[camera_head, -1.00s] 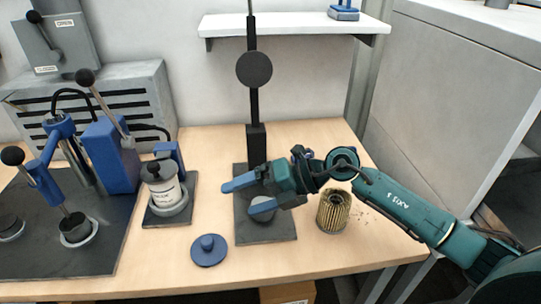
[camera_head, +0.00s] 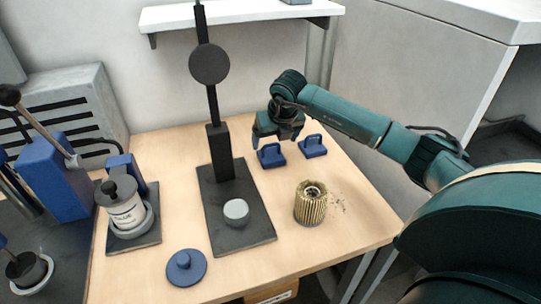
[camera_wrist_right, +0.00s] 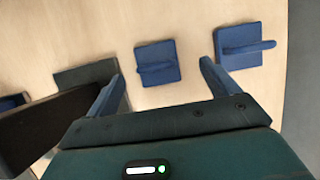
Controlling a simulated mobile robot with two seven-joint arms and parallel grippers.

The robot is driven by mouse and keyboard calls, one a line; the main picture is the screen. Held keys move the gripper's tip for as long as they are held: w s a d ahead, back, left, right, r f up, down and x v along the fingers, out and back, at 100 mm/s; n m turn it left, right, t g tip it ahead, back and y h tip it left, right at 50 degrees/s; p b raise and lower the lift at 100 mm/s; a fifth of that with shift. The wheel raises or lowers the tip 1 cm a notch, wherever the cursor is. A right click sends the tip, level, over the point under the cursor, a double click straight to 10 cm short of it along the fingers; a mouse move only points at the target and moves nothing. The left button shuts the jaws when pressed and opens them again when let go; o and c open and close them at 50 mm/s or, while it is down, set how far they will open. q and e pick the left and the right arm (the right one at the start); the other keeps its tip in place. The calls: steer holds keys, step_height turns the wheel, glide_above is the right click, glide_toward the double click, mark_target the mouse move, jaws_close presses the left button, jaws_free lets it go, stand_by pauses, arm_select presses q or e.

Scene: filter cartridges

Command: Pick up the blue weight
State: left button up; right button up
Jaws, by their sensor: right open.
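Two blue weights with square bases and raised handles sit side by side on the wooden table, right of the black stand: a left one (camera_head: 271,156) and a right one (camera_head: 312,146). I cannot tell which one is meant. My right gripper (camera_head: 277,138) is open and empty, just above and behind the left weight. In the right wrist view, the left weight (camera_wrist_right: 157,63) lies between and beyond the open fingertips (camera_wrist_right: 161,72); the right weight (camera_wrist_right: 240,45) lies just past the right finger. My left gripper is not in view.
The black stand (camera_head: 222,150) has a grey cylinder (camera_head: 236,212) on its base. A pleated filter cartridge (camera_head: 310,203) stands to the right. A blue knobbed disc (camera_head: 186,267) lies in front. A white canister (camera_head: 125,210) and a blue press (camera_head: 55,180) are at left.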

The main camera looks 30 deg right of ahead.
mark_target(272, 146)
steer(key=shift+a+p+x, duration=0.2)
steer(key=shift+x, duration=1.2)
steer(key=shift+a+p+x, duration=0.2)
steer(key=shift+x, duration=1.15)
steer(key=shift+s, duration=0.15)
steer(key=shift+c, duration=0.4)
steer(key=c, duration=1.5)
steer(key=shift+r, duration=0.15)
